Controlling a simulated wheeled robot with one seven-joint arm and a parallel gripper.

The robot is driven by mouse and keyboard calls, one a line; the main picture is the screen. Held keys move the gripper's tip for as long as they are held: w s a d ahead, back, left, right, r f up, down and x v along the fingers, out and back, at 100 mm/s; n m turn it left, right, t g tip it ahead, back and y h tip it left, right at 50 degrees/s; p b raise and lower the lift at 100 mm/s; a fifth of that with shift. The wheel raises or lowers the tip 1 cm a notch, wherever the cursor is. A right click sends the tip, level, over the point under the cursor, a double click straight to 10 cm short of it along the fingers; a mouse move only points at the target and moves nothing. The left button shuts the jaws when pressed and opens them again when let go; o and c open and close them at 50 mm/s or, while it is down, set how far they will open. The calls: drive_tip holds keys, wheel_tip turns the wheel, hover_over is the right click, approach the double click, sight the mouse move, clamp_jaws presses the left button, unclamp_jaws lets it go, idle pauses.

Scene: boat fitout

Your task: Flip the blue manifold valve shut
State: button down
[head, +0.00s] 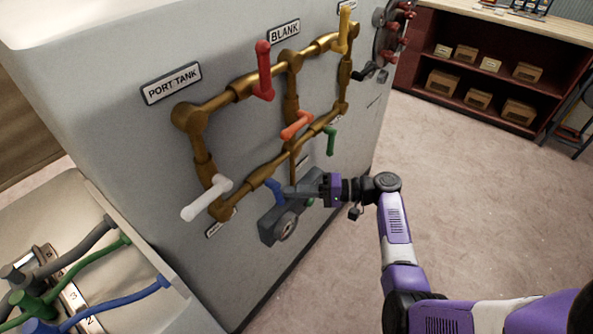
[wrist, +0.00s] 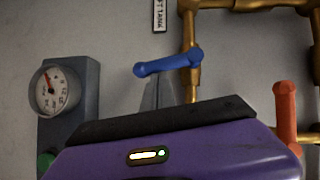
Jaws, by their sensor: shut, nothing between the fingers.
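The blue valve lever (head: 274,191) is on the lower brass pipe of the manifold, mostly behind my gripper in the head view. In the wrist view the blue lever (wrist: 168,63) shows clearly, lying nearly crosswise with its right end at the brass pipe and its left end free. My gripper (head: 286,192) is shut and empty, with its fingertips at the lever. In the wrist view the gripper's fingers (wrist: 157,92) reach up to just below the lever's middle. I cannot tell whether they touch it.
A grey gauge box (head: 282,226) sits just below my gripper. White (head: 206,198), orange (head: 296,125), green (head: 330,140), red (head: 264,72) and yellow (head: 344,32) levers stick out of the brass pipes (head: 232,93). Open floor lies right of the panel.

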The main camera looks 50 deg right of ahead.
drive_tip(key=shift+a+f+m+t+y+b, duration=0.5)
drive_tip(key=shift+a+m, duration=0.1)
drive_tip(key=shift+m, duration=0.5)
drive_tip(key=shift+a, duration=0.1)
